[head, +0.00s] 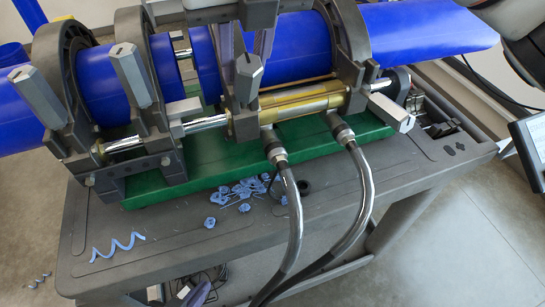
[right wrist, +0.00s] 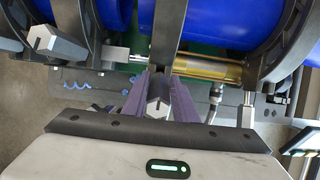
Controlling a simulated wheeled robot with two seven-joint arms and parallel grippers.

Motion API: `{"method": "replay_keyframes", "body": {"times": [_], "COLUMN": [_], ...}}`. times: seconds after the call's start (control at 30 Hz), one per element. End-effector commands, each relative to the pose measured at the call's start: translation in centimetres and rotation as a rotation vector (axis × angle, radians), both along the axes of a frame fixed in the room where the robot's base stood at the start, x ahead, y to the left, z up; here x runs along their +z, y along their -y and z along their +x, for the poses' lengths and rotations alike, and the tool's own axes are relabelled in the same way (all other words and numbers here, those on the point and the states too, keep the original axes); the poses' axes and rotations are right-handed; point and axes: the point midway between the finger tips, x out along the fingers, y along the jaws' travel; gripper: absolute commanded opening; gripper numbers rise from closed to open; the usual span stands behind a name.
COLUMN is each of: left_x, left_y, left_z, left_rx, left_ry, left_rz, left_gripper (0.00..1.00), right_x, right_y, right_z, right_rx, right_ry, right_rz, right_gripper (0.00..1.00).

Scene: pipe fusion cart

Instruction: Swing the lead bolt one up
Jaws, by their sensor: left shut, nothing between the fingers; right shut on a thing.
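Several swing bolts with long grey hex nuts sit along the front of the pipe clamps. No marking tells which is lead bolt one. My right gripper (head: 247,55) reaches in from above and is shut on the bolt (head: 248,78) left of the brass cylinder. In the right wrist view its purple fingers hold this hex nut (right wrist: 157,106) on both sides. Two bolts (head: 38,97) (head: 132,75) at the left stand up, tilted. The far-right bolt (head: 390,112) points outward and down.
Blue pipes (head: 430,30) lie in dark clamps (head: 350,45) on a green base (head: 165,190). Hoses (head: 365,190) hang from the brass cylinder (head: 300,103) over the cart's front. Blue shavings (head: 250,188) lie on the grey cart top (head: 190,232). A screen stands at the right.

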Motion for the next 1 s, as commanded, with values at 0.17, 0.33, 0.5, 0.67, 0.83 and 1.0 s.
{"method": "replay_keyframes", "body": {"times": [0.17,0.33,0.5,0.67,0.83,1.0], "left_x": [0.1,0.1,0.6,1.1,1.2,1.2], "left_y": [0.0,0.0,0.0,0.1,0.1,0.1], "left_z": [0.0,0.0,0.0,0.0,0.0,0.0], "left_rx": [0.0,-0.001,-0.001,-0.001,-0.001,-0.001], "left_ry": [0.0,0.0,0.0,0.0,0.001,0.001], "left_rz": [0.0,-0.001,-0.001,-0.001,0.0,0.0], "left_gripper": [0.0,0.0,0.0,0.0,0.0,0.0], "right_x": [0.1,0.2,0.4,0.7,0.6,0.6], "right_y": [-0.1,-0.1,-0.3,-0.7,-0.8,-0.8], "right_z": [0.3,0.3,1.0,2.1,2.6,2.5], "right_rx": [-0.001,-0.001,-0.001,-0.003,-0.001,0.0], "right_ry": [0.003,0.003,0.001,0.002,0.002,0.001], "right_rz": [0.002,0.002,0.002,0.002,0.001,0.0], "right_gripper": [0.18,0.18,0.18,0.0,0.0,0.0]}}
